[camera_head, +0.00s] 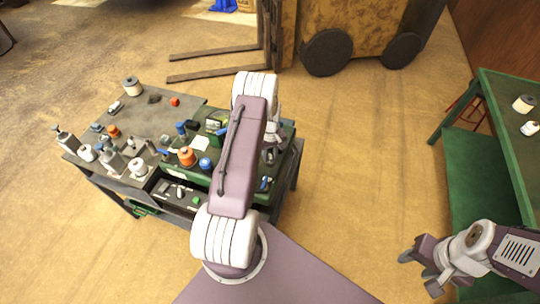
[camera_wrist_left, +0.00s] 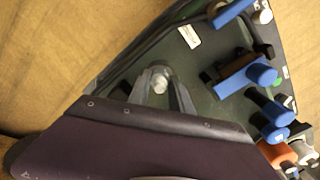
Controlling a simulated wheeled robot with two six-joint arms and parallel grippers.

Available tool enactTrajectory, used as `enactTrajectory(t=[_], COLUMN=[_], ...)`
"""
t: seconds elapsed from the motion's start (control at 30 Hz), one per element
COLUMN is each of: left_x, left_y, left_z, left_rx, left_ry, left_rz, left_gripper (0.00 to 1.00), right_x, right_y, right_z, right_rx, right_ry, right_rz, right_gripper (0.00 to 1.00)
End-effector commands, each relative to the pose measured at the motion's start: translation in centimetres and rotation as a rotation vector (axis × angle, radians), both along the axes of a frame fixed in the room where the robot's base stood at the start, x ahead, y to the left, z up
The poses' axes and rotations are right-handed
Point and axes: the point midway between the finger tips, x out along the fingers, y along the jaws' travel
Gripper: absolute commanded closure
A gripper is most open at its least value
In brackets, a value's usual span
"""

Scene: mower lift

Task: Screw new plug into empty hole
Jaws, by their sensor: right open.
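In the left wrist view, my left gripper (camera_wrist_left: 160,84) points down over the dark green surface (camera_wrist_left: 205,105). Its two grey fingers close in on a small pale rounded piece, which looks like the plug (camera_wrist_left: 160,77). Its lower part is hidden, and I cannot tell whether it touches the surface or sits in a hole. No empty hole can be made out. In the head view my left arm covers most of this gripper above the cart's right side. My right gripper (camera_head: 420,270) is open and empty at the lower right, over the floor.
A dark cart (camera_head: 185,102) carries bottles, cans and tools. Blue-handled tools (camera_wrist_left: 262,74) lie close to my left gripper. A green workbench (camera_head: 508,130) stands at the right. A yellow forklift (camera_head: 350,30) is at the back. The floor between cart and bench is clear.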

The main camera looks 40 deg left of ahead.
Motion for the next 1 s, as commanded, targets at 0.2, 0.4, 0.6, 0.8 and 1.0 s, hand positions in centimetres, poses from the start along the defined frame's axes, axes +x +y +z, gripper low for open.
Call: enactTrajectory(t=[0.2, 0.4, 0.6, 0.8, 1.0], left_x=[0.01, 0.03, 0.0, -0.02, -0.03], left_y=[0.0, 0.02, 0.01, 0.01, 0.01], left_z=[0.06, -0.01, 0.06, 0.06, -0.04], left_rx=[0.0, 0.0, 0.0, 0.0, -0.001], left_ry=[0.0, -0.001, 0.0, 0.0, 0.0], left_rz=[-0.008, -0.356, -0.554, -0.555, -0.866], left_gripper=[1.0, 1.0, 1.0, 1.0, 1.0], right_x=[0.01, 0.0, 0.0, 0.0, 0.0], right_y=[0.0, 0.0, 0.0, 0.0, 0.0], right_z=[0.03, -0.42, -0.48, -0.47, -0.84], right_rx=[0.0, 0.0, 0.0, 0.0, 0.0], right_ry=[0.0, 0.0, 0.0, 0.0, 0.0], right_rz=[0.0, 0.0, 0.0, 0.0, 0.0], right_gripper=[0.53, 0.53, 0.53, 0.53, 0.53])
